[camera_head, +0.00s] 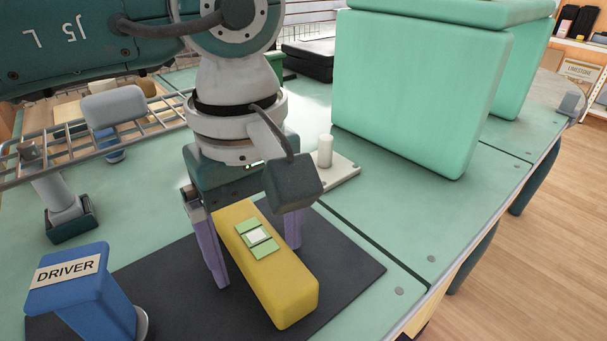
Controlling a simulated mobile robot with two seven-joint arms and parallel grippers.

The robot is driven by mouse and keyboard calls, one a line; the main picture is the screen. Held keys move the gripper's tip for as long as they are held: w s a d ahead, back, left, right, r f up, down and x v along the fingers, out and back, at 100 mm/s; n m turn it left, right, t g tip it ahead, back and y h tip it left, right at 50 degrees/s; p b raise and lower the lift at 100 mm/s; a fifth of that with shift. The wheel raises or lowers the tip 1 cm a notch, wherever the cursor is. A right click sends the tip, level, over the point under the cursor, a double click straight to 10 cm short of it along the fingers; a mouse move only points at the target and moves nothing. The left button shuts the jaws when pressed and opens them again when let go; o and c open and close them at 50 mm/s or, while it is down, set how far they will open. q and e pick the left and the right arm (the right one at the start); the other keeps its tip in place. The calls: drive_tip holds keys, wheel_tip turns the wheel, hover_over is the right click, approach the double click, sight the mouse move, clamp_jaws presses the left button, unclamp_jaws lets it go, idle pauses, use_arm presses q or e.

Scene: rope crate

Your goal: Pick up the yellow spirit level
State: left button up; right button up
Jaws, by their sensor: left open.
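The yellow spirit level (286,287) lies on a dark mat (351,273) on the green table. It is a yellow block with a green and white vial patch on its top. My left gripper (257,262) is open over its far part, pointing down. One purple finger is on the left side of the level and the other is on its right side. The far end of the level is partly hidden by the gripper. I cannot tell whether the fingers touch it. My right gripper is not in view.
A blue block labelled DRIVER (82,295) stands at the front left of the mat. A large mint-green case (420,90) stands at the back right. A wire rack (60,141) is at the left. A white cylinder (325,151) stands on a pale plate behind the gripper.

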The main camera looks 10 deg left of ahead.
use_arm(q)
clamp_jaws()
idle(0.8)
